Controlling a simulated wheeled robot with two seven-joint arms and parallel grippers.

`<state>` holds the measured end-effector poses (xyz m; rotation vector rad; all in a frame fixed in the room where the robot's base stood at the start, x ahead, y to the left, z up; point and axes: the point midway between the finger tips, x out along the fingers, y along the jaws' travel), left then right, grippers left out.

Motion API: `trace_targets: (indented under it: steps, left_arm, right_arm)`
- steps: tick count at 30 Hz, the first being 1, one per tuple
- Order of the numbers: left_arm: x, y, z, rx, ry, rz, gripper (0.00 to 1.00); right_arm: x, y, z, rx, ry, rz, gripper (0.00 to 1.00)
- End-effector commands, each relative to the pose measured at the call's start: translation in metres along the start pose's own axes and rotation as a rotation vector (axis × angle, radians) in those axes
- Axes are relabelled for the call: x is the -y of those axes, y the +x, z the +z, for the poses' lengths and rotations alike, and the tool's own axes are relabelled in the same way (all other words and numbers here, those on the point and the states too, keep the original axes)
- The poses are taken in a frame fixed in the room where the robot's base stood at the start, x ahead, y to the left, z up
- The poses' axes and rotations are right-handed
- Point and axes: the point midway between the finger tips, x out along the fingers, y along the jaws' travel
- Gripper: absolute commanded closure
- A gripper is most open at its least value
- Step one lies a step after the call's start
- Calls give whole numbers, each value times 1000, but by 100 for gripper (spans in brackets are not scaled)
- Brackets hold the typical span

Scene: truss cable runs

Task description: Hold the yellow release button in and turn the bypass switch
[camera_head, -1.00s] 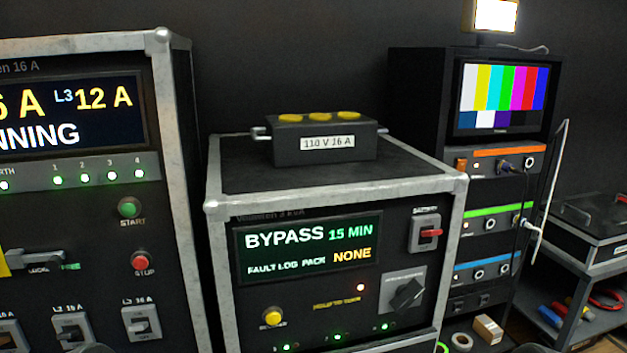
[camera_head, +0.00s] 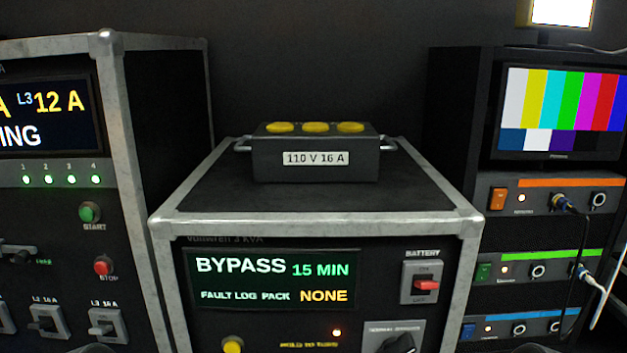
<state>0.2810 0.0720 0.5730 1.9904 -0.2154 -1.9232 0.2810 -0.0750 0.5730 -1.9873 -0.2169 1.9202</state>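The yellow release button (camera_head: 233,345) shows at the bottom edge of the head view, on the lower left of the UPS front panel, partly cut off by the frame. The bypass switch (camera_head: 402,343) is a black rotary knob on a grey plate at the lower right of the same panel, also cut off at the bottom. The panel screen (camera_head: 272,280) above them reads BYPASS 15 MIN, FAULT LOG, PACK NONE.
A red battery switch (camera_head: 426,285) sits above the bypass switch. A 110 V 16 A box (camera_head: 315,158) with yellow caps stands on the case. A power cabinet (camera_head: 125,140) is at left. A rack with a colour-bar monitor (camera_head: 560,112) is at right.

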Motion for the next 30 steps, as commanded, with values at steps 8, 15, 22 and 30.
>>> trace_targets:
  steps: [8, 15, 22, 30]
  left_arm:
    - [1, 0, 0, 0, -2, -1, 64]
    - [1, 0, 0, 0, -1, -1, 82]
    - [0, 0, 0, 0, -1, -1, 100]
    - [0, 0, 0, 0, -1, -1, 100]
  right_arm:
    - [1, 0, 1, 2, -2, -1, 100]
    - [0, 0, 1, 1, -1, 0, 100]
    - [0, 0, 0, 1, -1, 0, 100]
    - [0, 0, 0, 1, -1, 0, 100]
